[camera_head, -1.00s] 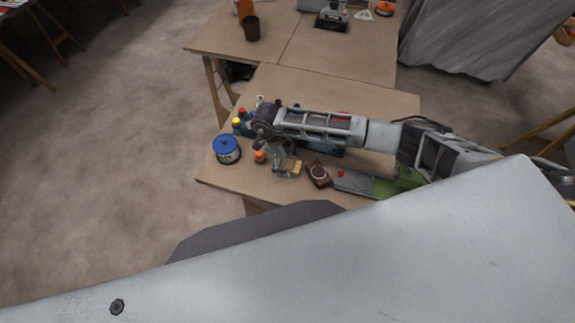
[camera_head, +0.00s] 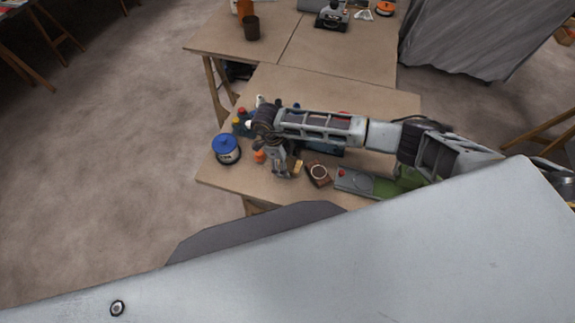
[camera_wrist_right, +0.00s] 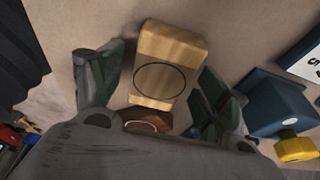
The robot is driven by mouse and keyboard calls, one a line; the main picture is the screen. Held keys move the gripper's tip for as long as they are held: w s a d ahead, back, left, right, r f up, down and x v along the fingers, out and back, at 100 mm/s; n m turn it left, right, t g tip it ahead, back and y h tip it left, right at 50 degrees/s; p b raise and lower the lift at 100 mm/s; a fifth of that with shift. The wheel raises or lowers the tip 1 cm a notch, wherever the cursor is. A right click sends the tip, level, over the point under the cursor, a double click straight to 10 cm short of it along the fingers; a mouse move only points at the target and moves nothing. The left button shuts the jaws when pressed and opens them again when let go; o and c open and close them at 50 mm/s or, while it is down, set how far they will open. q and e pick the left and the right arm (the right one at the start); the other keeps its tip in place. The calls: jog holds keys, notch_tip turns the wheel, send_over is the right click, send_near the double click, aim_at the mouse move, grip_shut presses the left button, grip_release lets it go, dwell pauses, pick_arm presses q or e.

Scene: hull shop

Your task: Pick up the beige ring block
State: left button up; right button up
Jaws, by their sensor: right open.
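The beige ring block (camera_wrist_right: 168,47), a light wooden block with a dark ring on its face, lies on the bench between the fingers of my right gripper (camera_wrist_right: 163,72) in the wrist view. The fingers are apart, one on each side of it, and no grip shows. In the head view the block (camera_head: 298,167) is a small tan shape just right of my right gripper (camera_head: 281,174), partly hidden by it. A brown block with a pale ring (camera_head: 319,173) lies to its right; part of it shows in the wrist view (camera_wrist_right: 146,121). My left gripper is out of view.
A blue-lidded can (camera_head: 227,150) and an orange-capped item (camera_head: 259,156) stand left of the gripper. A grey-and-green item (camera_head: 368,184) lies to the right. The bench front (camera_head: 235,182) is bare.

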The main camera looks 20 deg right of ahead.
jog(key=c, duration=1.1)
jog(key=shift+r, duration=0.2)
jog(key=shift+c, duration=0.2)
jog(key=shift+r+p, duration=0.15)
jog(key=shift+p, duration=0.25)
notch_tip(320, 180, up, 10)
jog(key=b, duration=0.1)
jog(key=shift+b, duration=0.4)
